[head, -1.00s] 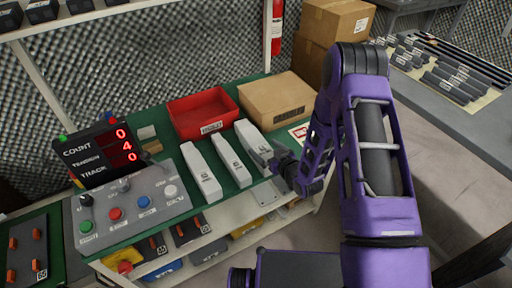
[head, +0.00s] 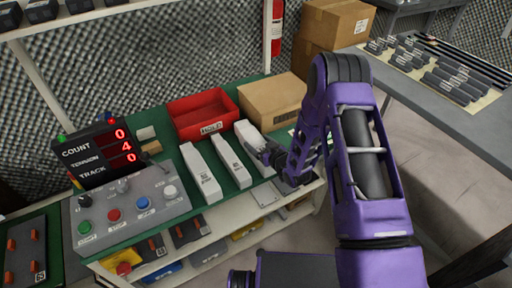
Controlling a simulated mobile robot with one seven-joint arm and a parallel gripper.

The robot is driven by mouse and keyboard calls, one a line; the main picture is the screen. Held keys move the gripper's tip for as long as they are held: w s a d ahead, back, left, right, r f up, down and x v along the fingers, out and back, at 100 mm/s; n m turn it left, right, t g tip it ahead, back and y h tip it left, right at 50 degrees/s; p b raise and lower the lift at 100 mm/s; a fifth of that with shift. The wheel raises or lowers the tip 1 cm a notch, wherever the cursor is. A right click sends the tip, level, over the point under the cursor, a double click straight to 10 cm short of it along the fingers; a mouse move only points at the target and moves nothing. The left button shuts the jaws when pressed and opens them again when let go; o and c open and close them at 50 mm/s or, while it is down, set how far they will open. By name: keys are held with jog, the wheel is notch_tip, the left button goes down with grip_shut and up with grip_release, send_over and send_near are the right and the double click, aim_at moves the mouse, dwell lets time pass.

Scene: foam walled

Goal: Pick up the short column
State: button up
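Three pale grey-white column-like blocks lie side by side on the green table top (head: 172,150): a left block (head: 201,175), a middle block (head: 231,161) and a right block (head: 249,135). The right block is partly covered by my gripper, so its full length is hidden. I cannot tell for sure which one is the short column. My gripper (head: 266,155) is at the near part of the right block, over or against it. Its fingers are small and dark, and I cannot tell whether they are open or shut on the block.
A red bin (head: 203,113) and a cardboard box (head: 272,101) stand behind the blocks. A control panel (head: 130,210) with buttons and a red-digit display (head: 97,155) are at the left. A grey table (head: 470,120) with dark bars is at the right.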

grip_shut()
jog(key=shift+r, duration=0.25)
